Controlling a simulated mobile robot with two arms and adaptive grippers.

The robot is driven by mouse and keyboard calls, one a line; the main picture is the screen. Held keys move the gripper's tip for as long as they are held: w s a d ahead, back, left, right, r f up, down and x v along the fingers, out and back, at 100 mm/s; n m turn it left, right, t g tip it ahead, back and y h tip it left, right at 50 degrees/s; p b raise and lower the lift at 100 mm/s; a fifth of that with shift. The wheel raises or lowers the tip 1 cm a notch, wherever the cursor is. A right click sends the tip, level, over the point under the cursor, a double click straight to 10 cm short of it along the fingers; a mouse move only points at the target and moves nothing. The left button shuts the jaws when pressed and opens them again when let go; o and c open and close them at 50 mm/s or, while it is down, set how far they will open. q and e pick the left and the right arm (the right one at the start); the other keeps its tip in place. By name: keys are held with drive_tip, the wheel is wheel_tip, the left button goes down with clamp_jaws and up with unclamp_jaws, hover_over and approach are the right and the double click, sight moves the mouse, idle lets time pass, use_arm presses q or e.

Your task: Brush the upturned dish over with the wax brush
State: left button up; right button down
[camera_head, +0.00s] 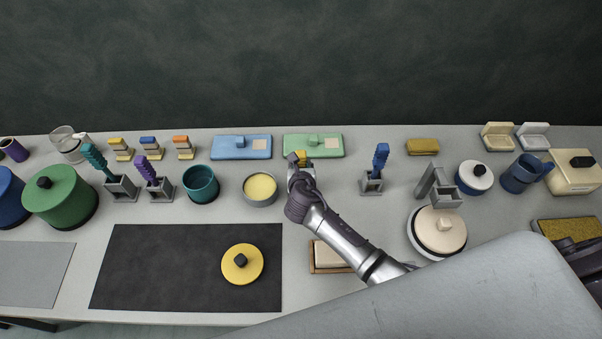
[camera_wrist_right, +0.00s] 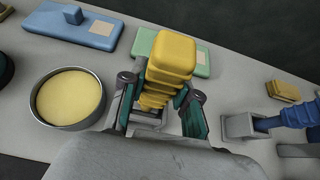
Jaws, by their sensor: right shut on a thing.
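My right gripper (camera_head: 301,178) is shut on a yellow ridged handle, seemingly the wax brush (camera_wrist_right: 170,62). In the wrist view the handle stands between the two fingers. Its bristles are hidden, and I cannot tell whether its lower end touches anything. A round cream piece (camera_head: 432,242), seemingly the upturned dish, lies on a white round stand (camera_head: 412,243) at the right, with a small cream block on top. My right gripper is left of and behind it, well apart. A round pan of pale yellow wax (camera_head: 260,186) stands just left of the gripper.
A blue brush (camera_head: 381,157) stands in a grey holder right of my gripper. A grey holder (camera_head: 444,197) is behind the cream piece. A wooden tray (camera_head: 327,270) lies partly under my forearm. A yellow lid (camera_head: 233,272) lies on a dark mat (camera_head: 150,270), otherwise clear.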

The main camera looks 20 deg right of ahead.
sight(301, 154)
drive_tip(key=shift+r+p, duration=0.35)
drive_tip(key=shift+r, duration=0.35)
drive_tip(key=shift+r, duration=2.5)
drive_tip(key=shift+r, duration=2.45)
drive_tip(key=c, duration=1.4)
unclamp_jaws()
drive_tip(key=shift+c, duration=0.2)
clamp_jaws()
